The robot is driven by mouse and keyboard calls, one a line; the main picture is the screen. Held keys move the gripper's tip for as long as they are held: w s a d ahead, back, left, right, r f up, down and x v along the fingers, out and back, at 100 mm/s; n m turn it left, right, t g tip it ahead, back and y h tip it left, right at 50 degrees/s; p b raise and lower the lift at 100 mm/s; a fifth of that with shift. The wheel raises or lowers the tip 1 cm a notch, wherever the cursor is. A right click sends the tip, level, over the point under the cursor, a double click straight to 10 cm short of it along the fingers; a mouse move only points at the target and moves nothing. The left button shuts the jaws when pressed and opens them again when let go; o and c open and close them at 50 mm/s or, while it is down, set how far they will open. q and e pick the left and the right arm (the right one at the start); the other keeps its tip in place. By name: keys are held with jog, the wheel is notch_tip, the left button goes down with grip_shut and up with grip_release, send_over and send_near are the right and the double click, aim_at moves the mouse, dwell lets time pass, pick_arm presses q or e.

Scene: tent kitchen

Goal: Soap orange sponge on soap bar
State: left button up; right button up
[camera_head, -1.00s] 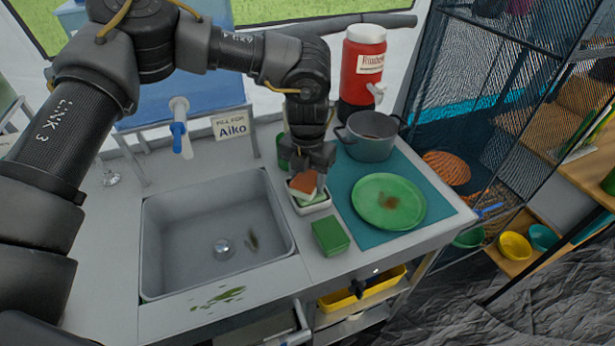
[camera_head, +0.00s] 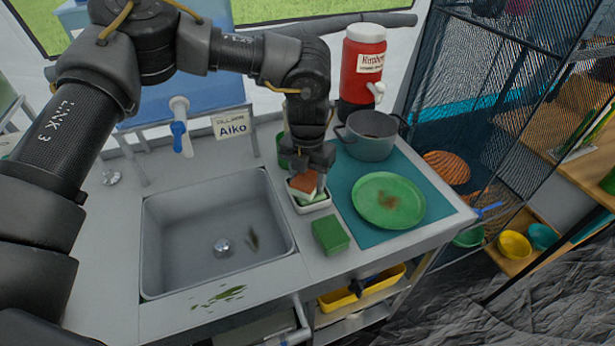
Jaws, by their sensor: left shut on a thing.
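The orange sponge (camera_head: 303,182) is in my left gripper (camera_head: 308,175), which points down over a small white dish (camera_head: 313,207). The gripper is shut on the sponge and hides part of it. A pale green soap bar (camera_head: 312,198) lies in the dish, just below the sponge. The sponge looks tilted and close against the bar; I cannot tell whether they touch. My right gripper is not in view.
A green sponge block (camera_head: 331,236) stands in front of the dish. The sink (camera_head: 165,245) is to the left. A stained green plate (camera_head: 372,216) and a grey pot (camera_head: 369,150) are on the right. A green cup (camera_head: 283,150) stands behind the dish.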

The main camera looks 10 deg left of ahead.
aim_at(307, 178)
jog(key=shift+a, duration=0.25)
